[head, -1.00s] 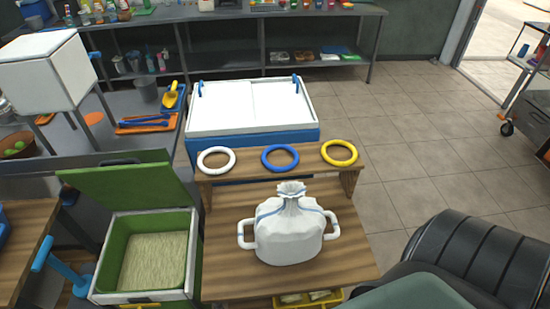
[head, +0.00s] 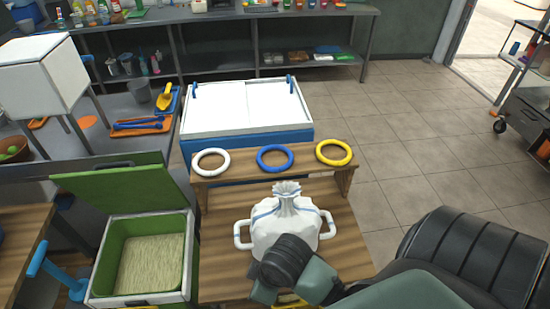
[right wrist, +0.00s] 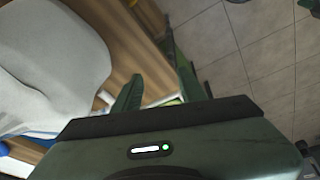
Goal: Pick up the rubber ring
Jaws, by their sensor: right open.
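Three rings lie in a row on a raised wooden shelf (head: 240,174): a white ring (head: 211,173), a blue ring (head: 275,170) and a yellow ring (head: 335,163). The pictures do not show which one is the rubber ring. My right arm reaches in from the lower right, in front of the white sack. In the right wrist view my right gripper (right wrist: 158,88) has its two green fingers apart with nothing between them. It is well short of the rings, on the near side of the sack. My left gripper is out of view.
A white tied sack (head: 285,222) with two side handles stands on the wooden table (head: 222,280), between my right arm and the rings. An open green-lined box (head: 108,260) is at the left. A white-lidded blue chest (head: 245,105) stands behind the shelf.

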